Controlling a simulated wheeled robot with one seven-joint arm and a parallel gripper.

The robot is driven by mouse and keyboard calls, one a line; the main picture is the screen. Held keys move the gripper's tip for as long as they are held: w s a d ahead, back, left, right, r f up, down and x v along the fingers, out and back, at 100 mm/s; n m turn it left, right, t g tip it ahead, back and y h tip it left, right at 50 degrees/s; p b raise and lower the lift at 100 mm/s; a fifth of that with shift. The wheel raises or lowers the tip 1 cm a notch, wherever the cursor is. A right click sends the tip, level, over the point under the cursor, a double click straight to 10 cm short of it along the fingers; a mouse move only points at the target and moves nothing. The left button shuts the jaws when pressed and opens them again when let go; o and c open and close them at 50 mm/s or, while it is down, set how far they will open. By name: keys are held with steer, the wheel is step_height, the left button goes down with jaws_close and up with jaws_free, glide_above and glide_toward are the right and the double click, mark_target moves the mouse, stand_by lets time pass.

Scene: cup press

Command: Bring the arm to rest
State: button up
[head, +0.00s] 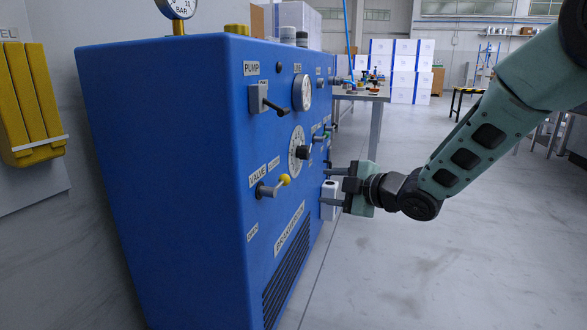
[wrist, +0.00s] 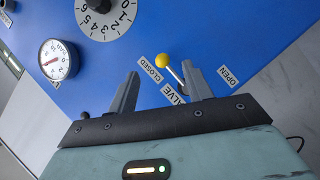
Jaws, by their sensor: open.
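My gripper (head: 338,186) is in front of the blue press cabinet (head: 165,180), at the right end of its front panel in the head view. In the wrist view the two fingers of my gripper (wrist: 166,88) stand well apart with nothing held between them. The valve lever (head: 273,186) with its yellow knob is on the panel, left of my gripper and apart from it in the head view. The yellow knob (wrist: 162,60) shows beyond the fingers in the wrist view, between the CLOSED and OPEN labels. My arm (head: 490,140) reaches in from the right.
The panel also carries a pump lever (head: 268,103), a round gauge (head: 302,92) and a dial (head: 298,150). A white box-like part (head: 328,200) sits beside my gripper. A table (head: 362,95) and stacked white boxes (head: 400,68) stand behind. The floor at the lower right is clear.

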steer(key=s+d+m+g+h+p, duration=0.1)
steer(key=s+m+g+h+p, duration=0.2)
steer(key=s, duration=1.1)
steer(key=s+d+r+m+g+h+p, duration=0.15)
steer(key=s+m+g+h, duration=0.35)
steer(key=s, duration=0.8)
steer(key=s+d+m+g+h+p, duration=0.25)
steer(key=s+m, duration=0.25)
steer(key=s, duration=0.9)
step_height(320, 180, up, 37)
steer(key=w+p, duration=0.1)
steer(key=p, duration=3.6)
steer(key=shift+a+r, duration=0.15)
steer(key=shift+a, duration=0.25)
